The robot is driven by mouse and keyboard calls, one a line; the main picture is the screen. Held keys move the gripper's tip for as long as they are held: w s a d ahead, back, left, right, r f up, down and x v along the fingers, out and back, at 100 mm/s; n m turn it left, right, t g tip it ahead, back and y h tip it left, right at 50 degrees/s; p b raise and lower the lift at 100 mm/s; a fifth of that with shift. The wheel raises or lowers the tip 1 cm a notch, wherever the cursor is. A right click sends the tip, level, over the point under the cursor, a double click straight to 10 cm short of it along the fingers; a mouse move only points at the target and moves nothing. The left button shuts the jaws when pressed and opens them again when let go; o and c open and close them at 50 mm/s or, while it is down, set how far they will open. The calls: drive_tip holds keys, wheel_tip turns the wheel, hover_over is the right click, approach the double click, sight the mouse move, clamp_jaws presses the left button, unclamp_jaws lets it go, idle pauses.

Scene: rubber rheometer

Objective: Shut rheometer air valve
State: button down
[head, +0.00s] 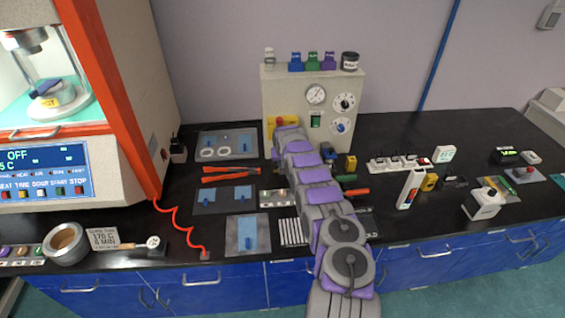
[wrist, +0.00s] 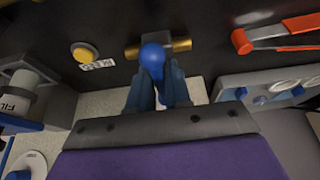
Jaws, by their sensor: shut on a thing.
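In the wrist view, the air valve shows as a rounded blue handle (wrist: 155,57) on a short brass pipe (wrist: 180,46). My gripper (wrist: 157,84) is shut on the blue handle, with its two blue-grey fingers close together at the handle's near end. Whether the handle lies along or across the pipe is hard to tell, as the fingers cover part of it. In the head view, my purple and grey arm reaches across the bench to the front of the beige gauge panel (head: 283,95). It hides the valve and my fingertips there.
Red-handled tongs (head: 230,173) and a grey tray with white rings (head: 204,133) lie left of my arm. A yellow button (wrist: 84,52) is near the valve in the wrist view. Small tools crowd the bench right of my arm. The rheometer (head: 110,100) stands left.

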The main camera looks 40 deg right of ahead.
idle(0.4)
drive_tip(key=c, duration=1.2)
unclamp_jaws()
drive_tip(key=shift+o, duration=0.2)
drive_tip(key=p+v, duration=0.2)
drive_tip(key=v, duration=1.5)
drive_tip(key=shift+p, duration=0.3)
drive_tip(key=shift+a, duration=0.1)
